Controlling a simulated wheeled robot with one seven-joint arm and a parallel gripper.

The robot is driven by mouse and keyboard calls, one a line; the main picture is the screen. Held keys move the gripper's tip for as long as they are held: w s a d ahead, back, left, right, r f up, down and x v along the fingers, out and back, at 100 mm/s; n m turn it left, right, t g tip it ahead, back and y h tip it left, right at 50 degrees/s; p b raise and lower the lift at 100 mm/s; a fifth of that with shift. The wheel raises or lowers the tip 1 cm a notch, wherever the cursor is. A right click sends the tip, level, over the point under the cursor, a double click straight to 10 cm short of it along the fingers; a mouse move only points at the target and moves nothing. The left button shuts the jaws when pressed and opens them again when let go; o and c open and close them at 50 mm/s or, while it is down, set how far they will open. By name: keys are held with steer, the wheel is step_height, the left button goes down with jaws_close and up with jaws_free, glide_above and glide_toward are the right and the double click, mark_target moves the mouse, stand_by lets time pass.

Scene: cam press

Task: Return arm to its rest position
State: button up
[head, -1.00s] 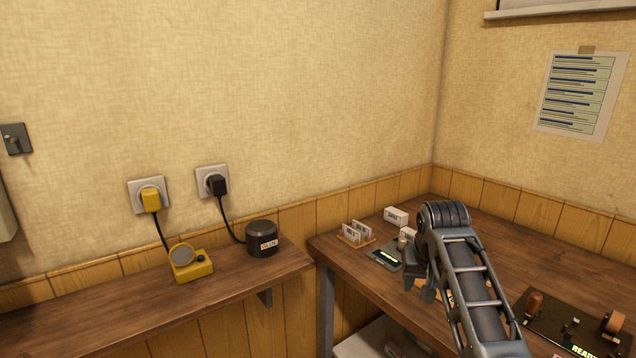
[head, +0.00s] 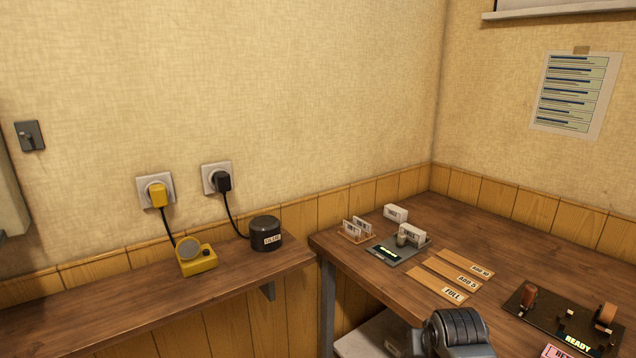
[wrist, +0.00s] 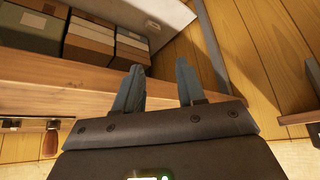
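My arm shows at the bottom of the head view, with a rounded dark joint (head: 458,330) in front of the table's near edge. My gripper (wrist: 160,82) shows in the wrist view with its two grey fingers apart and nothing between them. It is below the head view's frame. Beyond the fingers, the wrist view shows the table's wooden edge (wrist: 60,70) and a lower shelf with several boxes (wrist: 90,40).
A left shelf (head: 120,300) carries a yellow device (head: 198,262) and a black canister (head: 265,235).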

steer(key=s+f+n+t, duration=0.1)
steer(key=s+f+t, duration=0.15)
steer(key=s, duration=1.25)
steer(key=s+f+t, duration=0.2)
steer(key=s+f, duration=0.2)
steer(key=s, duration=1)
steer(key=s+r+t, duration=0.4)
steer(key=s+r, duration=1.8)
steer(key=shift+s+a+y, duration=0.25)
steer(key=shift+a+y, duration=0.05)
steer(key=shift+a, duration=0.1)
steer(key=shift+c, duration=0.3)
